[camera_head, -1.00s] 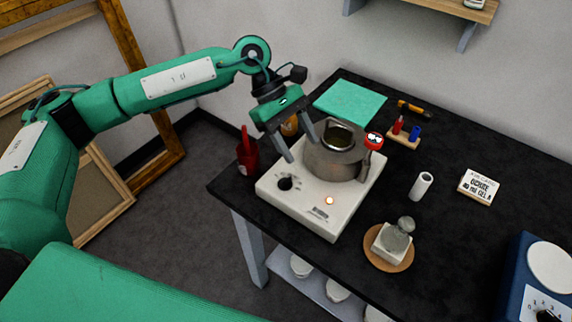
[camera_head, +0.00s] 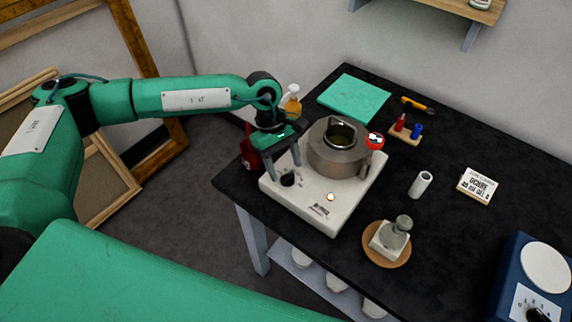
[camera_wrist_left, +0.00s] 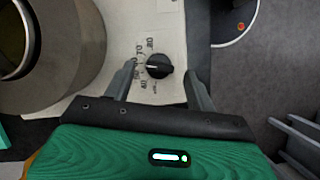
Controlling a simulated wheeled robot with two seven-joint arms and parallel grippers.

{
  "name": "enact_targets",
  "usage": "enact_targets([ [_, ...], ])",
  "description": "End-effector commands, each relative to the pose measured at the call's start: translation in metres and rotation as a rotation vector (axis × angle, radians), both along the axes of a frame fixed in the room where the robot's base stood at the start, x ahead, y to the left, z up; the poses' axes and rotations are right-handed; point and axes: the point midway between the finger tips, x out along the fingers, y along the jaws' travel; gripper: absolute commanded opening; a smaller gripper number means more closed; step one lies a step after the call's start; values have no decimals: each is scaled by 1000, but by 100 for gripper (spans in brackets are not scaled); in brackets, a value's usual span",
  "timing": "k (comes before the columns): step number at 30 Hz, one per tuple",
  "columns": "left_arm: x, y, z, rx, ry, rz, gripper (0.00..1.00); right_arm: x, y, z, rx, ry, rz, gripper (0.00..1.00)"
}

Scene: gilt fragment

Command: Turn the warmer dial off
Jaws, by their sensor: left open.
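The white warmer (camera_head: 312,208) stands on the black table and carries a grey metal pot (camera_head: 338,158). Its black dial (camera_head: 287,179) is at the front left corner. In the left wrist view the dial (camera_wrist_left: 158,66) has a white mark pointing left, towards the printed numbers. A small light (camera_head: 330,196) on the warmer's front looks pale. My left gripper (camera_head: 286,172) is open above the dial. In the left wrist view its fingers (camera_wrist_left: 162,88) are on either side of the dial, apart from it.
An amber bottle (camera_head: 292,106) stands behind. A glass bottle on a cork mat (camera_head: 373,253) is in front right. A blue device (camera_head: 520,258) sits at the right edge.

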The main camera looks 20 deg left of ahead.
Motion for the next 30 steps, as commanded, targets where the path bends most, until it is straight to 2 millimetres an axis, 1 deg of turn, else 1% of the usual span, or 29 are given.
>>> enact_targets([
  [1, -2, -2, -4, 1, 1, 0, 56, 0, 1, 4, 1, 0, 0, 36],
  [6, -4, -6, -16, -1, 1, 0, 56, 0, 3, 6, 3, 1, -1, 36],
  [15, -4, -6, -19, -1, -1, 0, 56, 0, 5, 5, 5, 0, -2, 36],
  [17, -4, -6, -19, -1, -1, 0, 45, 0, 5, 5, 5, 0, -2, 36],
  [18, -4, -6, -19, -1, -1, 0, 37, 0, 5, 5, 5, 0, -2, 36],
  [22, -4, -6, -18, -1, -1, 0, 12, 0, 5, 5, 5, 0, -2, 36],
  [30, -4, -6, -19, -1, -1, 22, 12, 0, 3, 1, 3, 1, -1, 36],
])
